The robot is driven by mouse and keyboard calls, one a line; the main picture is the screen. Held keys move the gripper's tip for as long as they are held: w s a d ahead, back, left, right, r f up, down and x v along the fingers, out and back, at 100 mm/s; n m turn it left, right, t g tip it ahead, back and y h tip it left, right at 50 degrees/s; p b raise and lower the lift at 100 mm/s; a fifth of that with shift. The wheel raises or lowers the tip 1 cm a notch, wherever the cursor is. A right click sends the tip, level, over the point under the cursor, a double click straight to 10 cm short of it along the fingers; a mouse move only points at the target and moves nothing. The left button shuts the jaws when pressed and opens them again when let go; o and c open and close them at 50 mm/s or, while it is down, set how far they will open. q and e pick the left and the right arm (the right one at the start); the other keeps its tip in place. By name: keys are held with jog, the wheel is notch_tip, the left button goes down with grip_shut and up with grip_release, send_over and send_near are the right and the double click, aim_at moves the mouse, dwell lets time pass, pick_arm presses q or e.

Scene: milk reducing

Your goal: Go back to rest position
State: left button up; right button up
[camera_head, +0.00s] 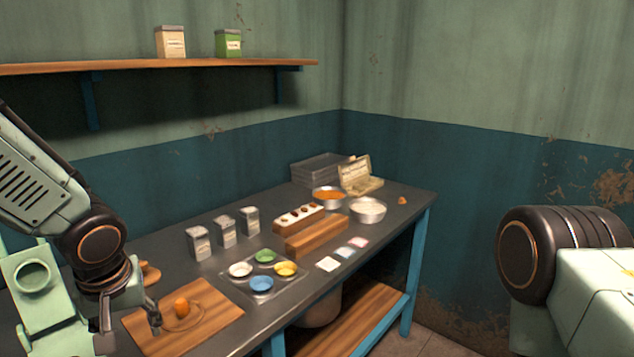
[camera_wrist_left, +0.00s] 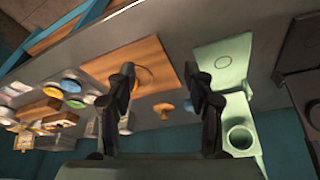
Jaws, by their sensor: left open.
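My left gripper (camera_head: 130,318) is over the left part of the dark table (camera_head: 215,267), at the left edge of a wooden cutting board (camera_head: 215,325). In the left wrist view its two fingers (camera_wrist_left: 165,95) stand wide apart with nothing between them that they hold. An orange round thing (camera_head: 182,307) lies on the board, just right of the gripper and apart from it. The board also shows in the wrist view (camera_wrist_left: 155,65). My right gripper is not in view.
A tray (camera_head: 240,283) with several coloured bowls, metal tins (camera_head: 227,231), wooden blocks (camera_head: 317,235) and two larger bowls (camera_head: 367,210) stand on the table. A pale green device (camera_head: 40,290) stands at the left. A shelf (camera_head: 130,66) hangs on the wall.

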pick_arm(q)
jog(key=w+d+f+m+t+h, duration=0.3)
jog(key=d+m, duration=0.1)
jog(key=d, duration=0.2)
jog(key=s+d+f+m+b, duration=0.1)
jog(key=s+f, duration=0.2)
jog(key=f, duration=0.2)
jog(key=s+d+f+b, duration=0.1)
jog(key=s+f, duration=0.2)
jog(key=f, duration=0.3)
jog(key=s+a+f+g+b, duration=0.1)
jog(key=s+f+g+b, duration=0.1)
jog(key=s+f, duration=0.7)
jog(key=s+f+g+y+b, duration=0.1)
jog(key=s+f+g, duration=0.3)
jog(key=s+f, duration=0.6)
jog(key=s+b, duration=0.1)
jog(key=s, duration=0.5)
jog(key=shift+s+a+f, duration=0.15)
jog(key=shift+s+a, duration=0.15)
jog(key=shift+a, duration=0.05)
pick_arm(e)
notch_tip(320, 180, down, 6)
